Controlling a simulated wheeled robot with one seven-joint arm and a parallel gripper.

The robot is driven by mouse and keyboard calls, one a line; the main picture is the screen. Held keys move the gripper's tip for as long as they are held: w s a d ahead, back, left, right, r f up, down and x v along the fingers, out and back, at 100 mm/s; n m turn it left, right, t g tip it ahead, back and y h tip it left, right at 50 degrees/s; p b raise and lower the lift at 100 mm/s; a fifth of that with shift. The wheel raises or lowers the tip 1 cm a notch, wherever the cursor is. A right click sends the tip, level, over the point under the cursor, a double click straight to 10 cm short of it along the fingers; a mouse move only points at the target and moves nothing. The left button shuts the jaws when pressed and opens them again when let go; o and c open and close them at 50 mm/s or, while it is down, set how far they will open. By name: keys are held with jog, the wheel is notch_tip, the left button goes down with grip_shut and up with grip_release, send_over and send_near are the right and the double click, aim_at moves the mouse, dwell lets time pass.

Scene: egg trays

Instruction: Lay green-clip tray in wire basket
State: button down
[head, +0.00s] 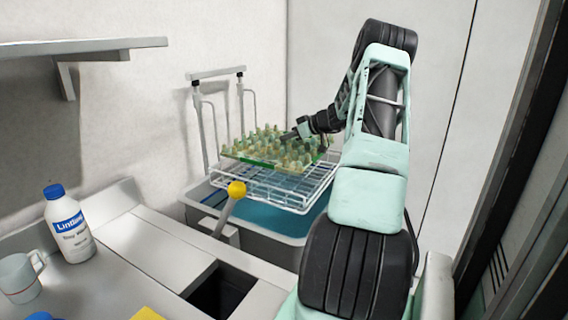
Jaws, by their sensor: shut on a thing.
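An egg tray with a green edge (262,164) and rows of pale knobs or cups lies roughly level over the white wire basket (268,198). My gripper (288,136) reaches in from the right and is shut on the tray at its right side. The fingertips are small and partly hidden among the knobs. The clip itself is too small to make out apart from the green along the tray's edge. I cannot tell whether the tray touches the basket floor or hangs just above it.
The basket hangs from a white frame (216,73) over a bin of blue liquid (262,217). A yellow knob (236,189) stands in front. A bottle (69,226) and mug (20,277) stand on the left counter, near a dark square opening (219,289). A shelf (85,45) juts out above.

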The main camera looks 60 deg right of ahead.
aim_at(288, 155)
notch_tip(288, 155, down, 8)
jog(key=shift+r+p, duration=0.2)
jog(key=shift+p, duration=0.75)
jog(key=shift+f, duration=0.25)
jog(key=shift+f+b, duration=0.2)
jog(key=shift+b, duration=0.25)
jog(key=c, duration=1.4)
grip_release()
jog(key=shift+r, duration=0.15)
